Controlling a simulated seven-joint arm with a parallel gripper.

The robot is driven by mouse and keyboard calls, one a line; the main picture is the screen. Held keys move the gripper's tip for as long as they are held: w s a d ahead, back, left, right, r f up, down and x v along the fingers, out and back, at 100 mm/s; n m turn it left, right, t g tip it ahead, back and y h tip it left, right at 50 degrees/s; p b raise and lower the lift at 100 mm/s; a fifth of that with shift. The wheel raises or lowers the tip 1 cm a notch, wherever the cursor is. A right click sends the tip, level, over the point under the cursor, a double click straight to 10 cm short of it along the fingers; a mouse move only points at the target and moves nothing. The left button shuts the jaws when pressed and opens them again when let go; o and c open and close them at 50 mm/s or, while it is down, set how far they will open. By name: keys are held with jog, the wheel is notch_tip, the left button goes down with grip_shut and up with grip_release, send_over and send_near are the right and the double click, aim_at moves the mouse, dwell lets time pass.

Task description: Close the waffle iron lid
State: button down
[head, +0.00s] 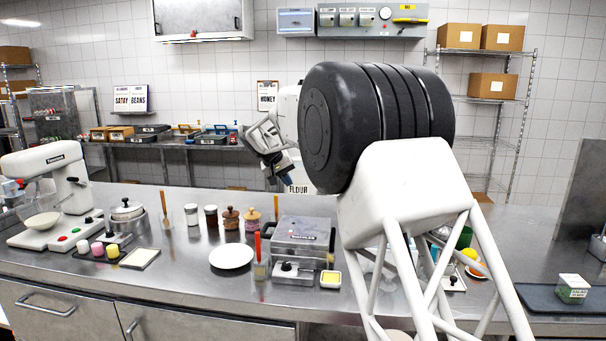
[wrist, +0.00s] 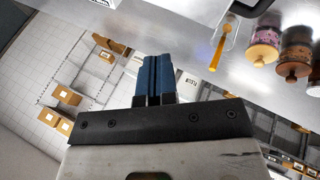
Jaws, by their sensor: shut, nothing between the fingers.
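The waffle iron (head: 303,247) is a silver metal box with a front label and a dark knob, on the counter just left of my arm in the head view. In the wrist view, the blue fingers of my gripper (wrist: 155,62) are pressed together and empty.
A white plate (head: 232,256) and a red-handled tool (head: 258,252) are left of the iron, with a small yellow-topped dish (head: 330,279) at its right front. Several jars (wrist: 263,45) stand behind. A white mixer (head: 55,190) is far left. My arm hides counter to the right.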

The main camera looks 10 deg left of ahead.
jog(key=a+f+n+h, duration=0.1)
jog(key=a+f+h, duration=0.2)
jog(key=f, duration=0.6)
jog(key=a+f+t+h, duration=0.1)
jog(key=a+f+h, duration=0.3)
jog(key=a+f, duration=0.4)
jog(key=shift+a+f+n, duration=0.3)
jog(key=shift+f+n, duration=0.1)
jog(key=shift+f, duration=0.95)
jog(key=shift+r, duration=0.1)
jog(key=w+d+r+v, duration=0.1)
jog(key=r+v, duration=0.1)
jog(key=v, duration=1)
jog(key=shift+a+r, duration=0.35)
jog(key=shift+r, duration=0.1)
jog(key=shift+d, duration=0.1)
